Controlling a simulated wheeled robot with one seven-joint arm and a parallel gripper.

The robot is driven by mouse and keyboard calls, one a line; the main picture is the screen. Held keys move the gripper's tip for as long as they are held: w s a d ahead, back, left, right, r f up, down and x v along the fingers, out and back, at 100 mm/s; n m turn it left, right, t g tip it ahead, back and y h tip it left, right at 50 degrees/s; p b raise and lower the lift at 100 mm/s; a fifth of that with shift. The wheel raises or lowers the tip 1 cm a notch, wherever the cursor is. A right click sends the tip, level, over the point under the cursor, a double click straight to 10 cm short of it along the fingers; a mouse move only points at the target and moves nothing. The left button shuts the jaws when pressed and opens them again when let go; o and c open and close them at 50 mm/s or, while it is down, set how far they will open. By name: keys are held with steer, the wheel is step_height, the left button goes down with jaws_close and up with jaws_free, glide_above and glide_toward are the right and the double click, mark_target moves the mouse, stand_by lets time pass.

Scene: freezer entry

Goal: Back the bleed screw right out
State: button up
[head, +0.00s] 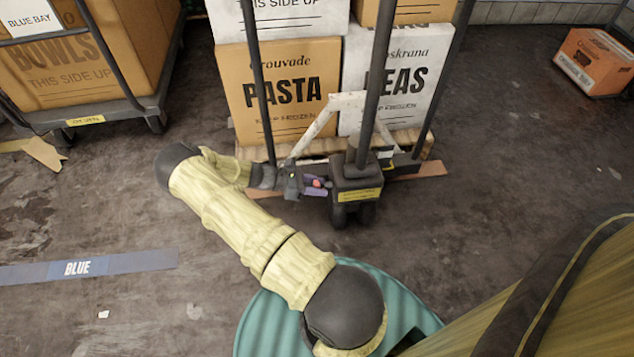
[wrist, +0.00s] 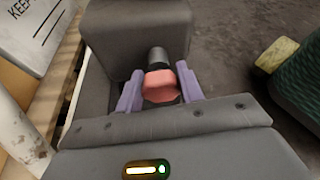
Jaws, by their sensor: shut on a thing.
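The bleed screw (wrist: 160,84) has a red, faceted head on a dark shank. In the wrist view it stands out from the dark pump block (wrist: 125,35) of the pallet truck. My gripper (wrist: 160,90) has its two purple fingers on either side of the red head and is shut on it. In the head view the red head (head: 318,183) shows small between my gripper's fingers (head: 315,187), at the left side of the pump block (head: 357,190). I cannot tell how much of the shank is inside the block.
Boxes marked PASTA (head: 285,90) and PEAS (head: 395,75) stand on a wooden pallet (head: 240,150) behind the truck. A cart with a BOWLS box (head: 70,65) is at the upper left. An orange box (head: 597,62) lies far right. The floor at left is mostly clear.

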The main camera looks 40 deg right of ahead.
steer(key=shift+n+g+p, duration=0.4)
steer(key=shift+n+p, duration=0.3)
steer(key=shift+n, duration=0.1)
steer(key=shift+n+g+y, duration=0.4)
steer(key=shift+n+g, duration=0.1)
steer(key=shift+n, duration=0.3)
steer(key=o, duration=1)
steer(key=shift+c, duration=0.2)
steer(key=shift+w, duration=0.1)
steer(key=p+v, duration=0.3)
steer(key=v, duration=1.4)
steer(key=shift+w+f, duration=0.15)
steer(key=shift+w, duration=0.1)
